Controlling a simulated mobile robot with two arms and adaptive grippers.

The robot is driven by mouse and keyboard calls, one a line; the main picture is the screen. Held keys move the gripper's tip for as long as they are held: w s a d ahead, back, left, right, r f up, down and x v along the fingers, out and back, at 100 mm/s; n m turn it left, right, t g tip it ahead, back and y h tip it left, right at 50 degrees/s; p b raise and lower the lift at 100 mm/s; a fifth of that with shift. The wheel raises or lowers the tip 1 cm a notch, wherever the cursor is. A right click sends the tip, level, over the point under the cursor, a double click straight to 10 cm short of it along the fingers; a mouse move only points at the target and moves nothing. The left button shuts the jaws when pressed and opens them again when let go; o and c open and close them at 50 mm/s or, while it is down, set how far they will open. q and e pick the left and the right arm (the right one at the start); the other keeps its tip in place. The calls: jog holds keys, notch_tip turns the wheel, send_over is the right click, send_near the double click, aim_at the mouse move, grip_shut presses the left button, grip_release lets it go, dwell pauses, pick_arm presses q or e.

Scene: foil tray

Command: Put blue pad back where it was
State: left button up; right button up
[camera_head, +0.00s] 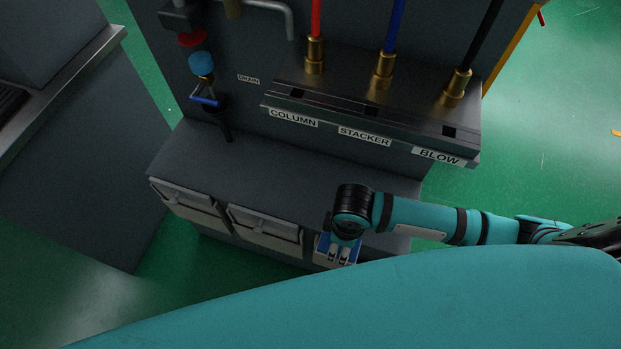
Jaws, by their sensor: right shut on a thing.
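My right gripper (339,256) hangs below its black wrist at the front edge of the grey cabinet, and its arm comes in from the right. It is shut on a blue pad (323,246), which shows as small blue patches around the fingers. The pad is in front of the cabinet's rightmost front opening or panel, beside the middle drawer. Wrist and fingers hide much of the pad, so I cannot tell whether it touches the cabinet. My left gripper is out of view.
Two pale drawer fronts (265,229) lie left of the gripper. The cabinet top (270,170) is mostly clear. Behind it is a ledge labelled COLUMN, STACKER and BLOW, with brass fittings (382,70) and coloured hoses. A blue-handled drain valve (206,99) stands at the back left.

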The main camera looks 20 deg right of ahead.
jog(key=w, duration=0.3)
jog(key=shift+a+f, duration=0.1)
jog(key=shift+f, duration=0.1)
jog(key=b, duration=0.1)
send_near(317, 198)
jog(key=s+f, duration=0.1)
jog(key=s, duration=0.2)
jog(key=s+f, duration=0.1)
jog(key=s, duration=0.1)
jog(key=shift+f, duration=0.3)
jog(key=w, duration=0.3)
jog(key=shift+f, duration=0.2)
jog(key=shift+w+f+b, duration=0.25)
jog(key=shift+w+b, duration=0.1)
jog(key=shift+w, duration=0.6)
notch_tip(317, 198, down, 3)
jog(key=shift+r, duration=0.2)
jog(key=shift+f, duration=0.2)
jog(key=shift+s, duration=0.1)
jog(key=o, duration=1.3)
jog(key=shift+f, duration=0.1)
jog(key=shift+c, duration=0.2)
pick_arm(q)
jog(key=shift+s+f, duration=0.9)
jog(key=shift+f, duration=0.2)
